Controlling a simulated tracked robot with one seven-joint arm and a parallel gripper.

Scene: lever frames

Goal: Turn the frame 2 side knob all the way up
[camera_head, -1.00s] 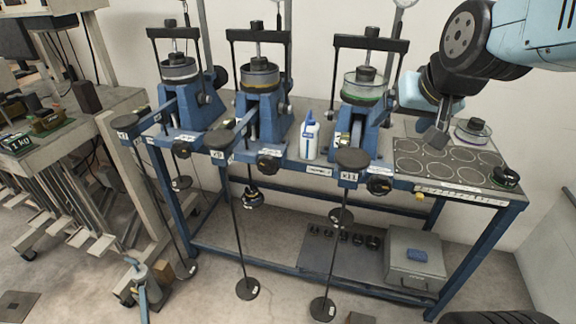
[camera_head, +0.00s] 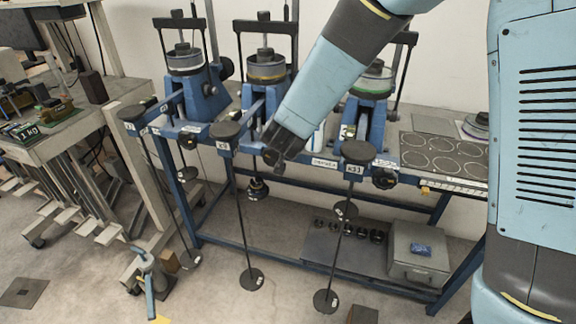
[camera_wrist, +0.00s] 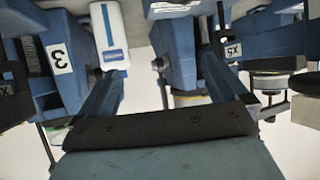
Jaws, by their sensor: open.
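Frame 2 is the middle blue lever frame, with a yellow-ringed cup (camera_head: 265,69) in the head view. My arm covers its right side there. In the wrist view, which shows the scene upside down, frame 2 (camera_wrist: 178,50) is right of centre. A small grey side knob (camera_wrist: 160,64) shows on its left edge, partly hidden and hard to make out. My gripper (camera_head: 281,150) is open, low in front of frame 2 by the bench's front edge, apart from the side knob. Its fingertips are hard to separate from the dark parts around it.
Frame 1 (camera_head: 200,100) stands left and frame 3 (camera_head: 375,115) right. A white bottle (camera_wrist: 105,28) stands between frames 2 and 3. Lever ends and hanging rods line the bench front, close to my gripper. A mat with circles (camera_head: 440,155) lies on the right.

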